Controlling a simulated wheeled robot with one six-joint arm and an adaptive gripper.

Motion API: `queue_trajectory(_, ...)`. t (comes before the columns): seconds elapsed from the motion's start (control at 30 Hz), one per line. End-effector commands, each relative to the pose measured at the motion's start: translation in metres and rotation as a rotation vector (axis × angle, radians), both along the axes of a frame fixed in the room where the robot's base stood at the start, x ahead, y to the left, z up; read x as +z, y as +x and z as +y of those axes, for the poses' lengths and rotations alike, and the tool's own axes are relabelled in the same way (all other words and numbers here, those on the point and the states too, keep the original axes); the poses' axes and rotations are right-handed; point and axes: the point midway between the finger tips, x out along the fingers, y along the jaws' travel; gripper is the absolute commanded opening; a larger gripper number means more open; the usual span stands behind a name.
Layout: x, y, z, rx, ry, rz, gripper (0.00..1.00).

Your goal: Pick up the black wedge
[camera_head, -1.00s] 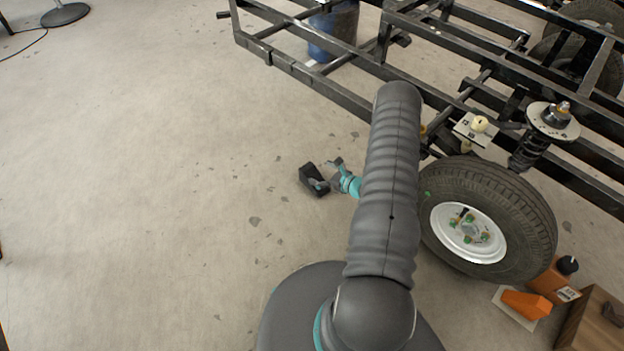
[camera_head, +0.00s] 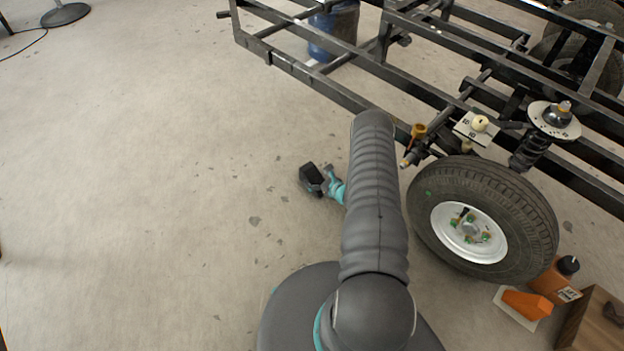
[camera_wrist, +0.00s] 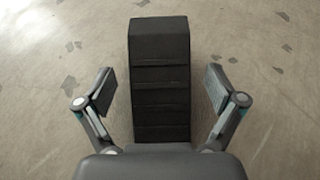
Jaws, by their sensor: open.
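The black wedge (camera_wrist: 160,75) lies on the concrete floor. In the wrist view it fills the middle, its ridged length running away from me, its near end hidden by my gripper's body. My gripper (camera_wrist: 158,90) is open, with one finger on each side of the wedge and a gap on both sides. In the head view the wedge (camera_head: 311,175) shows as a small dark block left of my arm. My gripper (camera_head: 322,180) is close at its right side there, partly overlapping it in the picture.
A black metal frame (camera_head: 320,83) runs across the top right. A tyred wheel (camera_head: 482,218) and a spring damper (camera_head: 530,150) are right of my arm. An orange wedge (camera_head: 526,304) and a wooden box (camera_head: 596,325) sit at lower right.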

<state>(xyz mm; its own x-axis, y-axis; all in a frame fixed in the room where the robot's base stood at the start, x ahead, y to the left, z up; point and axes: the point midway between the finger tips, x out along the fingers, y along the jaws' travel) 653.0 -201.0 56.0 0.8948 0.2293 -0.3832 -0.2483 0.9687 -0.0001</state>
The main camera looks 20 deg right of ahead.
Motion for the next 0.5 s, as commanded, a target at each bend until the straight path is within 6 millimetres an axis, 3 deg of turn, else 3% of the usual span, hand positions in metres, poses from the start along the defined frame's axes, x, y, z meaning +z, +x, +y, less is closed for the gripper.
queue_trajectory(0.3, -0.018, 0.035, 0.010, 0.003, -0.001, -0.002, 0.94)
queue_trajectory(0.5, -0.021, 0.044, 0.012, 0.001, 0.000, 0.000, 0.94)
